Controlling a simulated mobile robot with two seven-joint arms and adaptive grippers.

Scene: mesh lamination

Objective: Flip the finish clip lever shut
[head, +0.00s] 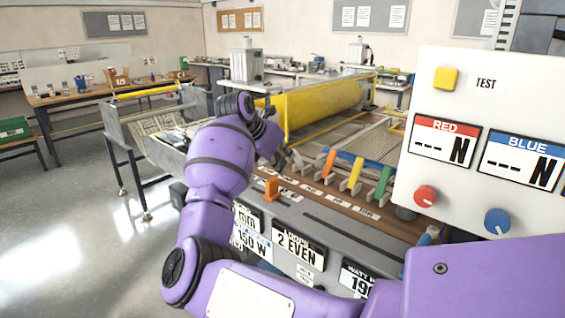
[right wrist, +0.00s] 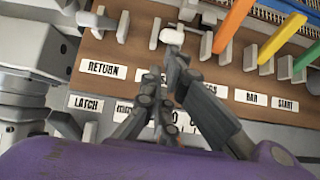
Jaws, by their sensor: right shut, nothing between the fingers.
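My right gripper (head: 285,160) is shut and empty, low over the labelled lever panel (head: 345,209). In the right wrist view, its fingertips (right wrist: 170,72) are just below a small pale lever (right wrist: 172,36); I cannot tell whether they touch. Orange (right wrist: 232,22), yellow (right wrist: 282,37) and green (right wrist: 309,58) levers stand to the right of it. The readable labels are RETURN (right wrist: 107,68), LATCH (right wrist: 86,103), BAR (right wrist: 250,97) and START (right wrist: 285,103). My fingers cover part of the label row. No finish clip label can be read. My left gripper is out of view.
A control box (head: 480,120) with a TEST button and RED and BLUE displays stands at the right. A yellow roller (head: 325,105) lies behind the levers. A small orange part (head: 272,187) is at the panel's front. Open floor (head: 60,230) lies to the left.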

